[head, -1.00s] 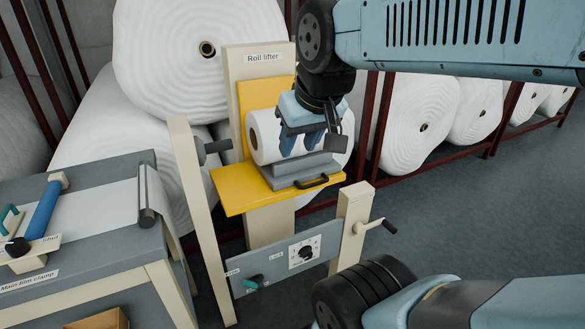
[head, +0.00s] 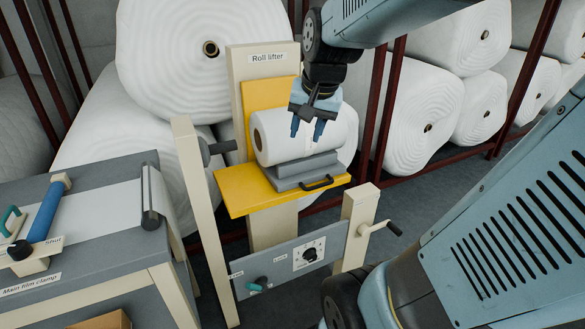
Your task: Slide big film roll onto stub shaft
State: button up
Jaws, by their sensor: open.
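The big film roll (head: 275,140) is white with a dark core hole at its left end. It lies on its side on a grey cradle (head: 300,168) with a black handle, on the yellow platform (head: 240,193) of the roll lifter. The dark stub shaft (head: 219,147) sticks out rightward from a cream post (head: 187,170), to the left of the roll. A small gap shows between shaft tip and roll end. My gripper (head: 308,133) is open, its blue fingers pointing down in front of the upper middle of the roll. Whether they touch it, I cannot tell.
The lifter has a grey panel with a dial (head: 309,253), a teal-handled lever (head: 258,284) and a crank (head: 392,229) at right. A table with a blue-handled film clamp (head: 45,210) stands at left. Large wadding rolls (head: 180,75) fill racks behind. Grey floor shows at right.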

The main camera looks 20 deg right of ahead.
jog(key=w+d+f+m+g, duration=0.1)
jog(key=w+d+f+m, duration=0.6)
jog(key=w+d, duration=0.15)
jog(key=m+g, duration=0.1)
jog(key=m, duration=0.4)
send_near(322, 185)
jog(key=x, duration=0.8)
jog(key=shift+w, duration=0.25)
grip_shut()
